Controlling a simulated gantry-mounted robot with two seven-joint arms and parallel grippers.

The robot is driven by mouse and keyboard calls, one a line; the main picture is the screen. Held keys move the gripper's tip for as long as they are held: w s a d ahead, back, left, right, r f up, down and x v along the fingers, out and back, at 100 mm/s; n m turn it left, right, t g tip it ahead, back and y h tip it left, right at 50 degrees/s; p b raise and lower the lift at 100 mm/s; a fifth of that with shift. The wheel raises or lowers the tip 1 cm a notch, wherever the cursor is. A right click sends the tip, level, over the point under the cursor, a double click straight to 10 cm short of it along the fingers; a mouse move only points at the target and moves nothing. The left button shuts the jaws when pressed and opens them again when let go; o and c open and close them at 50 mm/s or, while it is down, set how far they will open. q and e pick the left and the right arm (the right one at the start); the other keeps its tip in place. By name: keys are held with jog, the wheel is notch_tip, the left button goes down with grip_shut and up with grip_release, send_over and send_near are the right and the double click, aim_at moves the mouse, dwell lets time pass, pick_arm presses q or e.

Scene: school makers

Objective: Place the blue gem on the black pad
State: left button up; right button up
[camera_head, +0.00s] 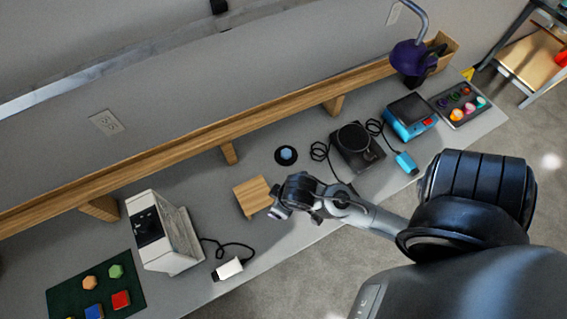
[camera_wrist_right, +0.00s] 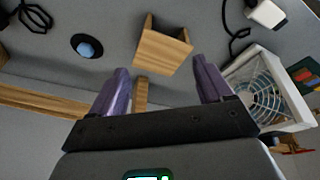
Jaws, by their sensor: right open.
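The blue gem (camera_head: 287,154) sits within the outline of a round black pad (camera_head: 279,161) on the grey bench, left of the dark device. In the right wrist view the blue gem (camera_wrist_right: 88,50) also shows on the black pad (camera_wrist_right: 77,39), at the upper left. My right gripper (camera_head: 280,203) is near the wooden block, nearer the bench's front edge than the gem. In the right wrist view my right gripper's (camera_wrist_right: 163,85) purple fingers are spread, with nothing held between them. The gem is outside them, to the left. My left gripper is not in view.
A wooden block (camera_head: 252,197) stands beside my right gripper. A white fan unit (camera_head: 165,236), a dark round-topped device (camera_head: 356,148) and a blue device (camera_head: 409,116) stand along the bench with cables. A green mat (camera_head: 65,300) holds several coloured pieces. A wooden rail runs behind.

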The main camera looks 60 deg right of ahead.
jog(key=shift+n+y, duration=0.4)
jog(key=shift+n, duration=0.3)
jog(key=s+a+r, duration=0.2)
jog(key=shift+s+r, duration=0.15)
jog(key=shift+r, duration=0.2)
